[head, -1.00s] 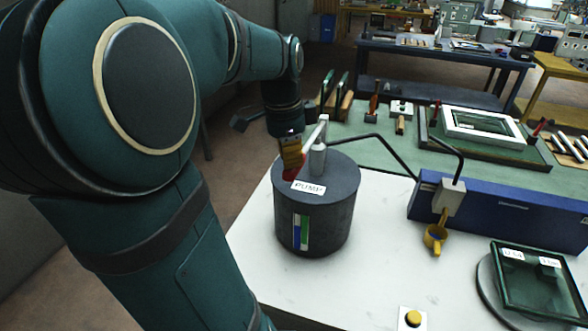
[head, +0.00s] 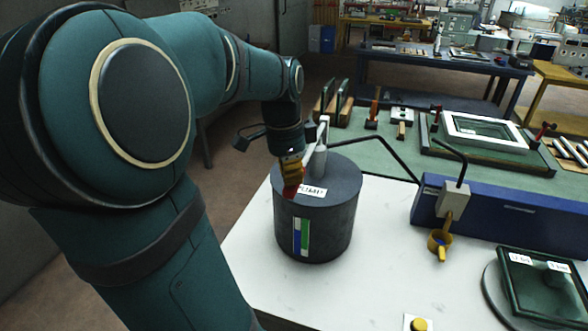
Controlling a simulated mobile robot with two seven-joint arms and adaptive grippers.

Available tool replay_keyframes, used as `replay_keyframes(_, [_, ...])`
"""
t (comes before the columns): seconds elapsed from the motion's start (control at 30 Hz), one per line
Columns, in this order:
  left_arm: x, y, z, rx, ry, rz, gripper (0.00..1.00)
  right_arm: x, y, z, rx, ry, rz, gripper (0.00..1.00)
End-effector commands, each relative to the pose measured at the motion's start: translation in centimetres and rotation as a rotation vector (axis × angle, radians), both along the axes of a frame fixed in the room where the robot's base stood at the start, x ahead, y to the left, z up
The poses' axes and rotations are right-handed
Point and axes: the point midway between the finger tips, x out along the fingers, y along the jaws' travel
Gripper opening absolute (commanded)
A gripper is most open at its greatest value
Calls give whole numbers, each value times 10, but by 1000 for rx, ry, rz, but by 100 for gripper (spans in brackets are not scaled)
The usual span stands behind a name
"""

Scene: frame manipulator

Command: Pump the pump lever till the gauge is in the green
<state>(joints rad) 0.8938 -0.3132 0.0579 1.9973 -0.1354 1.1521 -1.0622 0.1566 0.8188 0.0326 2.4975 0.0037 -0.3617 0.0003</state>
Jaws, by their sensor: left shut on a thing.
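The pump (head: 345,222) is a dark grey cylinder standing upright on the white tabletop. A label lies on its top, and a pale post with the pump lever (head: 323,130) rises from it. My left gripper (head: 291,172), with yellow and red parts, is shut on the lever's lower end at the pump's left upper edge; the grip is partly hidden. The gauge (head: 301,238) is an upright strip on the pump's front, with a blue column in its lower part beside a green band. The blue top appears beside the green, but is small to read. My right gripper is not in view.
A yellow button (head: 419,325) and dark glass panel (head: 545,285) are at front right. Framing tools lie on the green mat (head: 385,150) behind.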

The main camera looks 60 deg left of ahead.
Motion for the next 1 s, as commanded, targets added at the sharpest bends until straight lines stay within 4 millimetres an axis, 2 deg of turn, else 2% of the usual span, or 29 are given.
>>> replay_keyframes(0.37, [0,0,0,0,1,0,0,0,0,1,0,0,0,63])
replay_keyframes(0.7, [-29,7,11,1,1,1,0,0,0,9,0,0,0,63])
replay_keyframes(1.0, [-30,8,11,1,1,0,0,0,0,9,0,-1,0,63])
